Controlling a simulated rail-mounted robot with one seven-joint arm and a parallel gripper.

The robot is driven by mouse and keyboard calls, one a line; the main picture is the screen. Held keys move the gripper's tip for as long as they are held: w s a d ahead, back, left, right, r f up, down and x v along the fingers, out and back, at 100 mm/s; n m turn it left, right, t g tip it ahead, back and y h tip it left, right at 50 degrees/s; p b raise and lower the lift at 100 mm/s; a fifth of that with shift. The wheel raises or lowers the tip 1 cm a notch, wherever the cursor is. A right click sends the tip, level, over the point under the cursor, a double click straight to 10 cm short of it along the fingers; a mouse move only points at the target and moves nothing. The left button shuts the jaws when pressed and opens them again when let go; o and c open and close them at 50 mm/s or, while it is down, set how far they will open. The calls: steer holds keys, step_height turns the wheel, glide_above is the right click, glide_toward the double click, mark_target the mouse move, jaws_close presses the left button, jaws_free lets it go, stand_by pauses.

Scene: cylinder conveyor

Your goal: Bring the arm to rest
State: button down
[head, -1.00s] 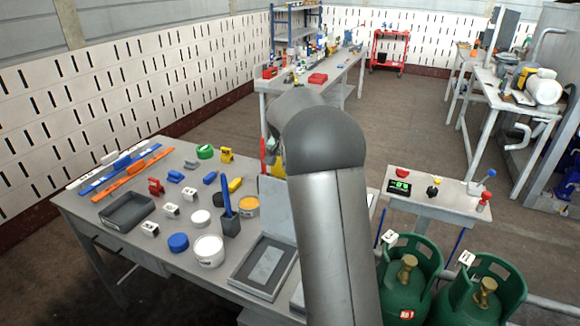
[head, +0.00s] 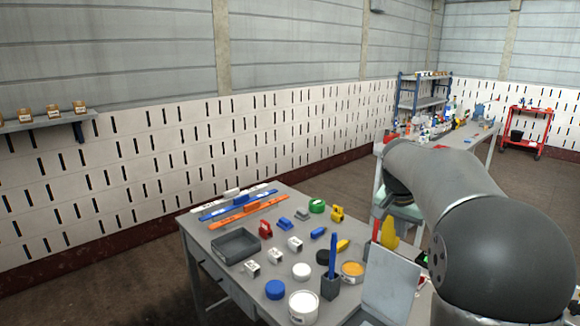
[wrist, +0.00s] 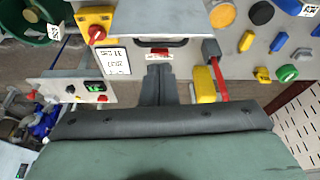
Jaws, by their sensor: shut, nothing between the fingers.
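My gripper (wrist: 158,70) shows in the wrist view with its dark fingers closed together and nothing between them. Whether the fingers are near or far from these is hard to tell. In the head view my arm reaches in from the lower right and bends away from the camera; the fingers are hidden there.
A grey worktable (head: 215,275) holds a dark tray (head: 236,246), tubs, a pen holder (head: 330,287) and small coloured parts. A yellow piece (wrist: 204,85) and red rod (wrist: 219,78) are close right of my fingers. A control stand (wrist: 60,90) is at left.

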steer(key=s+a+f+n+y, duration=0.1)
steer(key=s+a+f+n, duration=0.2)
steer(key=s, duration=0.7)
steer(key=s+a+f+n+g+y, duration=0.1)
steer(key=s+a+f+n, duration=0.2)
steer(key=s, duration=0.8)
steer(key=s+a+f+n+g+y, duration=0.1)
steer(key=s+a+f+n, duration=0.2)
steer(key=s+a+f, duration=0.3)
steer(key=s+a, duration=0.4)
steer(key=shift+s+f+n, duration=0.15)
steer(key=shift+f+n, duration=0.15)
steer(key=shift+f, duration=0.05)
